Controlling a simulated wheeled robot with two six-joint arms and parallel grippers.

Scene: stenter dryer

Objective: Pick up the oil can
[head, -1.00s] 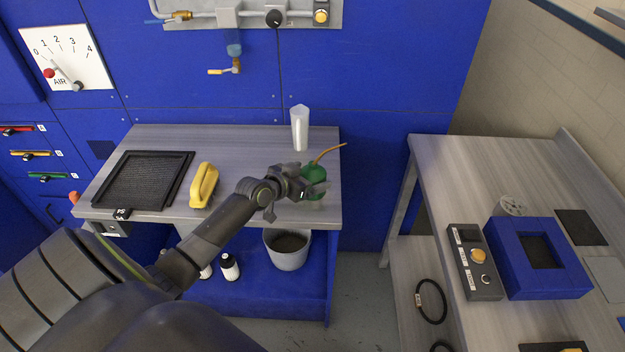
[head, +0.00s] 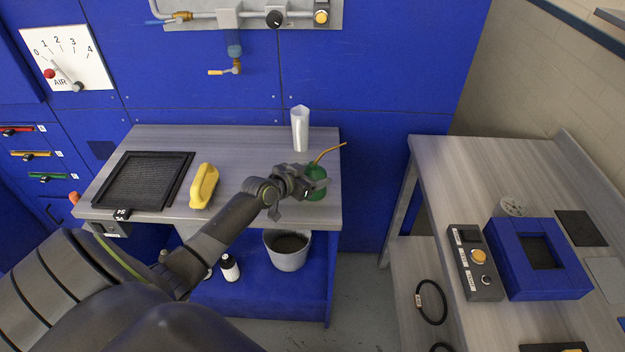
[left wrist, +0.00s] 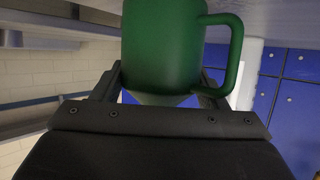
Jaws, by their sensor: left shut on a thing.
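The oil can (head: 317,174) is green with a thin orange-brown spout that points up and to the right. It is at the right end of the grey workbench top (head: 255,160). My left gripper (head: 308,183) is shut on the can's body. In the left wrist view the green can (left wrist: 162,45) sits between the two fingers, with its handle (left wrist: 232,50) on the right. The gripper hides part of the can in the head view, and I cannot tell whether its base touches the bench. My right gripper is not in view.
A white cup-like container (head: 300,130) stands behind the can. A grey bucket (head: 287,252) stands on the shelf below. A second table (head: 470,180) is at the right.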

